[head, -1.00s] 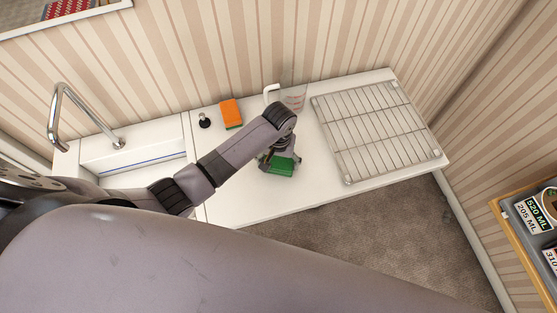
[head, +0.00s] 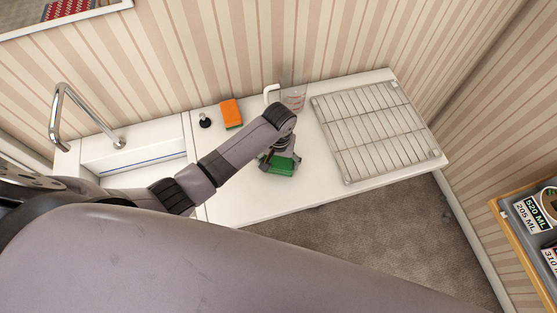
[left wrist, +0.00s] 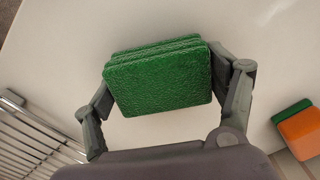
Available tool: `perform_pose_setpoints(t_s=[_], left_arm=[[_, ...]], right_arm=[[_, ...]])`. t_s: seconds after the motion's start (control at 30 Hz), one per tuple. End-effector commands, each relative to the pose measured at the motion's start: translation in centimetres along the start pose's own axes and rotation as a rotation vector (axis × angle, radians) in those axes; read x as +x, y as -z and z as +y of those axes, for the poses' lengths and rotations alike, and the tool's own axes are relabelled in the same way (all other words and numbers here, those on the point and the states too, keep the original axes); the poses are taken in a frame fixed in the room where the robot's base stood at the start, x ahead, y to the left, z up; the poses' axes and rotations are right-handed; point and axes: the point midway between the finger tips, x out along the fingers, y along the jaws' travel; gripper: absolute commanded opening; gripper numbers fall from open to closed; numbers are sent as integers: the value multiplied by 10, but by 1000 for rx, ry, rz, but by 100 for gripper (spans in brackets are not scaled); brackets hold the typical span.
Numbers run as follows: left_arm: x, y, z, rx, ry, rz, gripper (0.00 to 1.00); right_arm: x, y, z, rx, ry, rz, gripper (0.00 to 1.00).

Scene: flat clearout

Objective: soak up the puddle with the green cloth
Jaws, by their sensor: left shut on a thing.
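The green cloth (head: 281,165) is a folded, layered pad at my left gripper, over the white counter (head: 240,200). In the left wrist view the green cloth (left wrist: 160,77) sits between the two fingers of my left gripper (left wrist: 165,85), which is shut on it. I cannot tell whether the cloth touches the counter. No puddle can be made out in either view; my arm and the cloth hide part of the counter. My right gripper is not in view.
A wire rack (head: 375,130) lies to the right on the counter. An orange and green sponge (head: 231,112), a small black-topped item (head: 205,121) and a clear measuring cup (head: 294,98) stand behind. A sink with a tap (head: 85,115) is left. The counter's front edge is close.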

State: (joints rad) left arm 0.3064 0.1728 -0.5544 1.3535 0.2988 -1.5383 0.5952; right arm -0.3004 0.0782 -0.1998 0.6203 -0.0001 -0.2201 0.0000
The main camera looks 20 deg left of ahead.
Motion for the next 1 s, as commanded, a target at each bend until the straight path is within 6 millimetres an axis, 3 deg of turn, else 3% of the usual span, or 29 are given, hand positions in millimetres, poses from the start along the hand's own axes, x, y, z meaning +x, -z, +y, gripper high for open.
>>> perform_pose_setpoints(t_s=[0.17,1.0], left_arm=[[-1,-2,0,0,1,-4,56],[-67,0,0,0,0,0,56]], right_arm=[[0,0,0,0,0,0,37],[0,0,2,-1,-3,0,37]])
